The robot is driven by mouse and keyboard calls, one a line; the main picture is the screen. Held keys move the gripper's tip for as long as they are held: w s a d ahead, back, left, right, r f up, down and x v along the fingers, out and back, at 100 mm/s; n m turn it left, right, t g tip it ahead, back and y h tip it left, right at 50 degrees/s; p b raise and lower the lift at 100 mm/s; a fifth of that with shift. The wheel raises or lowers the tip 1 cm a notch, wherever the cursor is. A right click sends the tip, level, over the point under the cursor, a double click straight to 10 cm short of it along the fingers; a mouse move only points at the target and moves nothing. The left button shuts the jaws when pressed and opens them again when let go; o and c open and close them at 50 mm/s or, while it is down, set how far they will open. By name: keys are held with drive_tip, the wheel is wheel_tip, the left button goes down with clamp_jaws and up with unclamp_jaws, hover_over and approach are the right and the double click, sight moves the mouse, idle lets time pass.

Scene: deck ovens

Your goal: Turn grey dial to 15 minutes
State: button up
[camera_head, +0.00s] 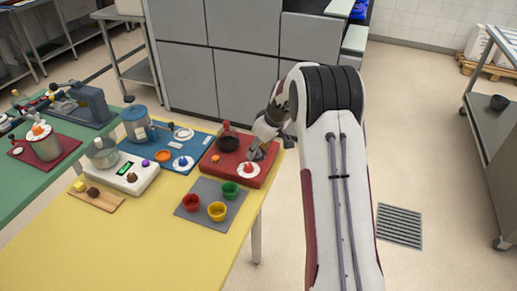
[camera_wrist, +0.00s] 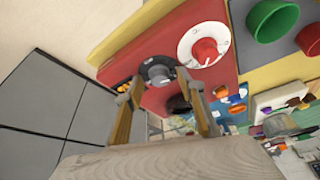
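The grey dial (camera_wrist: 158,71) sits on a red panel (camera_wrist: 152,40) in the wrist view. Its minute marks are too small to read. My gripper (camera_wrist: 161,78) is open, with one fingertip on each side of the dial. I cannot tell whether the fingers touch it. In the head view my gripper (camera_head: 257,152) is low over the right part of the red panel (camera_head: 229,171), and the grey dial is mostly hidden behind it.
A white dial with a red knob (camera_wrist: 205,51) is right beside the grey dial. A dark round bowl (camera_head: 228,143) is on the panel's left part. A grey mat (camera_head: 205,190) with red, yellow and green cups lies in front. Grey cabinets (camera_head: 245,85) stand behind.

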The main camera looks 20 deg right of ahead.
drive_tip(key=c, duration=1.1)
drive_tip(key=shift+m+h, duration=0.3)
drive_tip(key=shift+m, duration=0.4)
drive_tip(key=shift+s+a+m+h, duration=0.15)
drive_tip(key=shift+m+h, duration=0.35)
drive_tip(key=shift+m, duration=0.8)
drive_tip(key=shift+a+f+m+h, duration=0.1)
drive_tip(key=shift+m+h, duration=0.4)
drive_tip(key=shift+m, duration=0.75)
drive_tip(key=shift+a+m+h, duration=0.1)
drive_tip(key=shift+m+h, duration=0.4)
drive_tip(key=shift+m, duration=0.75)
drive_tip(key=shift+a+m+g+h, duration=0.1)
drive_tip(key=shift+m+g+h, duration=0.3)
drive_tip(key=shift+m, duration=0.85)
drive_tip(key=shift+a+m+g+h, duration=0.1)
drive_tip(key=shift+m+g+h, duration=0.25)
drive_tip(key=shift+m, duration=0.9)
drive_tip(key=shift+w+m+g+h, duration=0.15)
drive_tip(key=shift+m+g+h, duration=0.15)
drive_tip(key=shift+m, duration=0.7)
drive_tip(key=shift+w+m+g+h, duration=0.15)
drive_tip(key=shift+m+g, duration=0.1)
drive_tip(key=shift+m, duration=0.75)
drive_tip(key=shift+f, duration=0.1)
